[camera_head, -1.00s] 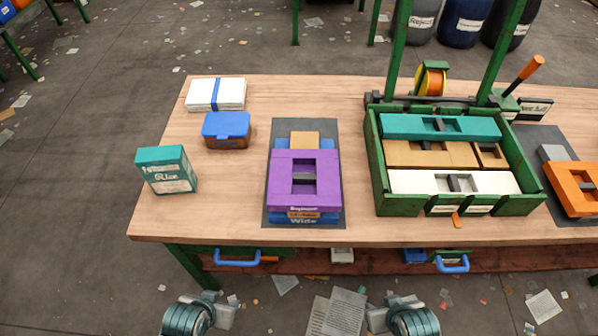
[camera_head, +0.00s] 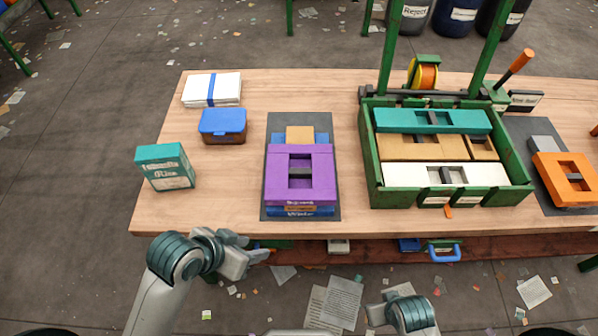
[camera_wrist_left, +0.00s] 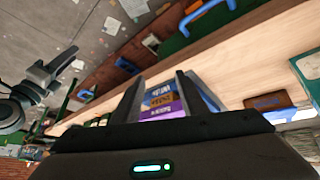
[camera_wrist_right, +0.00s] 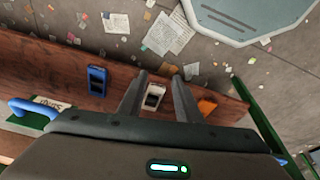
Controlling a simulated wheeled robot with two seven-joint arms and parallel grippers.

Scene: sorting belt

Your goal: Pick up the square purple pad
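The square purple pad (camera_head: 325,182) lies on top of a stack on a dark grey mat, with a square hole in its middle and a dark bar across the hole. Tan and blue layers show under its front edge, with lettering. It also shows in the left wrist view (camera_wrist_left: 172,109), in line between the fingers but beyond them. My left gripper (camera_head: 250,258) is at the table's front edge, left of and nearer than the stack. Its fingers (camera_wrist_left: 158,100) are apart and empty. My right gripper (camera_wrist_right: 157,98) is low in front of the table, open and empty.
A green tray (camera_head: 375,190) with teal, tan and white blocks stands right of the stack. A teal box (camera_head: 165,168), a blue-lidded box (camera_head: 223,125) and a white bundle (camera_head: 211,89) are left. An orange pad (camera_head: 568,190) is far right. Bare wood separates the stack from the teal box.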

